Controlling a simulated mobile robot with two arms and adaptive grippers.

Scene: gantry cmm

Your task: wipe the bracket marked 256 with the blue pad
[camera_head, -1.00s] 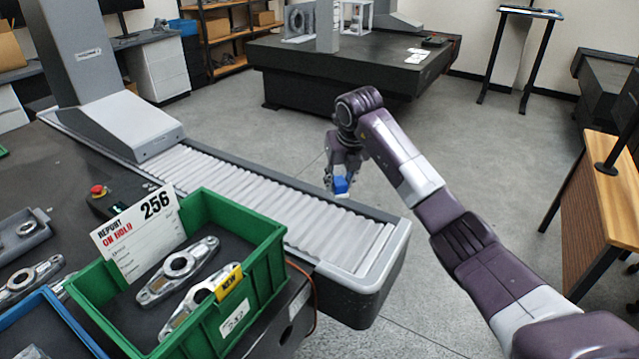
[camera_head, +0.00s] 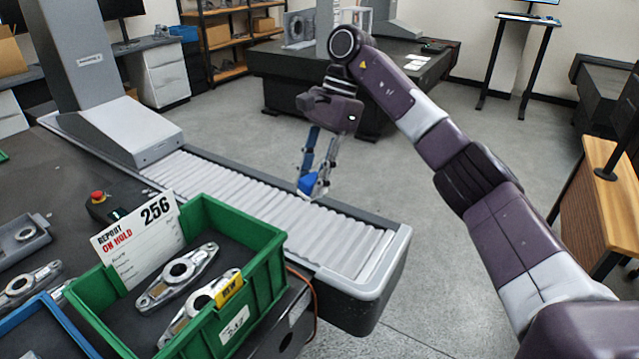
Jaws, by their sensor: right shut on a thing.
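My right gripper (camera_head: 311,186) is shut on the blue pad (camera_head: 307,184) and holds it above the outer edge of the ribbed conveyor-like cover. A white card marked 256 and "REPORT ON HOLD" (camera_head: 140,240) stands at the back of the green bin (camera_head: 268,262). Two metal brackets lie in this bin: one (camera_head: 178,277) next to the card, the other (camera_head: 197,312) nearer the front, partly hidden by the bin wall and a yellow tag (camera_head: 230,286). I cannot make out a number on either bracket. The gripper is apart from both. My left gripper is not in view.
A blue bin (camera_head: 50,325) and a grey tray (camera_head: 24,240) with metal parts are at the left. A red button box (camera_head: 103,203) sits behind the card. The ribbed cover (camera_head: 250,215) lies between gripper and bin. Open floor is at the right.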

